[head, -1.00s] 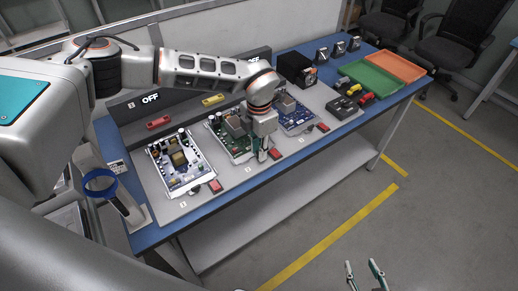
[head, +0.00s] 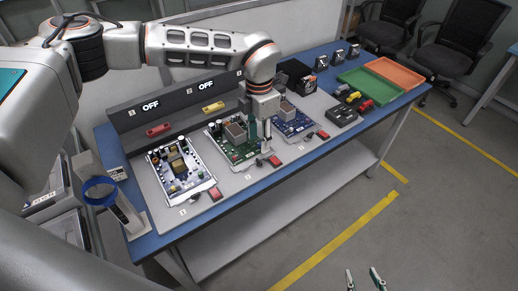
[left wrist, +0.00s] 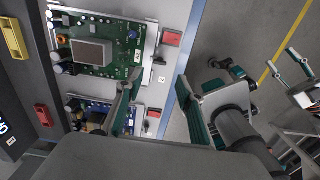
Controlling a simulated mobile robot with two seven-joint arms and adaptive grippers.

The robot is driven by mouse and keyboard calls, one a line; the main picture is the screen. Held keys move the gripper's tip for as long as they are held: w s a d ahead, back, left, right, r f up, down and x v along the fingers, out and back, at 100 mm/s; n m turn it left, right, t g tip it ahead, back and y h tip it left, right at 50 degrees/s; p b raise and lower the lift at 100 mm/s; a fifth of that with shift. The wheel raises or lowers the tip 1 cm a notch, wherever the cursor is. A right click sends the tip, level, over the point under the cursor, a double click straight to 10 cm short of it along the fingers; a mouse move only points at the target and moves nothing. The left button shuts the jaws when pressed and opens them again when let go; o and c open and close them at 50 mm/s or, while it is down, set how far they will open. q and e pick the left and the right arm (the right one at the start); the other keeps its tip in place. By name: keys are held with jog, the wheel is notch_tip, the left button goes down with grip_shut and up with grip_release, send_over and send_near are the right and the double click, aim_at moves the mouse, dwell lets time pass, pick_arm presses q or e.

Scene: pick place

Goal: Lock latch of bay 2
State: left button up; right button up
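Bay 2 holds a green circuit board (head: 234,142), also in the left wrist view (left wrist: 95,48). At its front edge sit a small dark latch (head: 259,162) and a red block (head: 275,161). In the left wrist view the latch (left wrist: 161,60) lies close to the fingers, beside the red block (left wrist: 172,38). My left gripper (head: 266,147) points down over the front right corner of bay 2; its fingers (left wrist: 160,80) are apart with nothing between them. Whether a finger touches the latch is unclear. My right gripper (head: 364,278) is open and empty, low over the floor.
Bay 1's board (head: 180,168) is left of bay 2 and bay 3's blue board (head: 295,122) right. Two displays (head: 151,105) read OFF on the rear panel. Green (head: 370,82) and orange (head: 396,72) trays are at the right.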

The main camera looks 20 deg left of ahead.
pick_arm(q)
notch_tip(320, 180, up, 4)
jog(key=shift+f, duration=0.25)
jog(key=shift+f, duration=0.1)
dwell(0.4)
